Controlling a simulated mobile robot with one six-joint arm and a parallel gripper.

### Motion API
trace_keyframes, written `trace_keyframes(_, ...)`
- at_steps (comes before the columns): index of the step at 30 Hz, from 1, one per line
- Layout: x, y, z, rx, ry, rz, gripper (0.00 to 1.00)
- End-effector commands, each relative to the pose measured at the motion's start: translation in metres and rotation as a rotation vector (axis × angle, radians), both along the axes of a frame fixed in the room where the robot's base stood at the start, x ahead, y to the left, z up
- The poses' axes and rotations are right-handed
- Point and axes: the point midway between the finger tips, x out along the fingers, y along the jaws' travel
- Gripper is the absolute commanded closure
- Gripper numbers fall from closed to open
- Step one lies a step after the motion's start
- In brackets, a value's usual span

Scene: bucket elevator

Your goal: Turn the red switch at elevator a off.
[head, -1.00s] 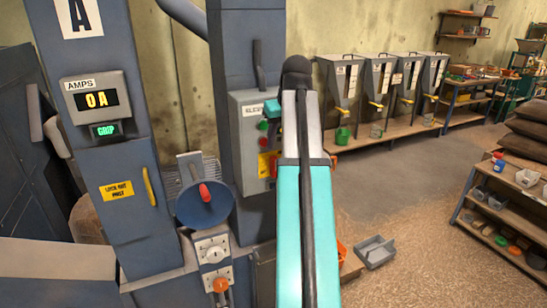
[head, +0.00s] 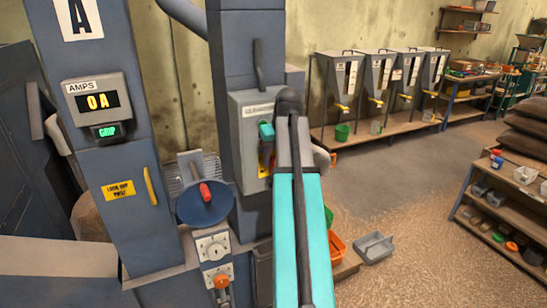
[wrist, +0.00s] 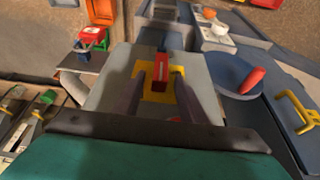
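In the wrist view the red switch (wrist: 162,73) sits on a yellow plate (wrist: 150,96) on the face of the grey control box (wrist: 112,92). My gripper (wrist: 161,79) is open, its two dark fingers reaching toward the plate, one on each side of the switch. I cannot tell whether either finger touches it. In the head view the control box (head: 242,148) is on the blue column of elevator A. A sliver of the yellow plate (head: 264,171) shows there. My arm hides the switch and fingertips.
Left of the box are a blue disc (head: 205,208) with a red handle and an amps display (head: 97,100) reading 0 A. A grey bin (head: 373,247) and an orange bin (head: 336,248) are low to the right. Open floor lies beyond.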

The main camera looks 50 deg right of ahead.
Motion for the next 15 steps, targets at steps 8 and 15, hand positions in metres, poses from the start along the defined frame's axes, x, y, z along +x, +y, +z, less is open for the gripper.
trace_keyframes(8, 0.0010, -0.0001, -0.0026, 0.000, 0.000, 0.000, 0.62)
trace_keyframes(15, 0.0010, 0.0000, -0.0025, 0.000, 0.000, 0.000, 0.86)
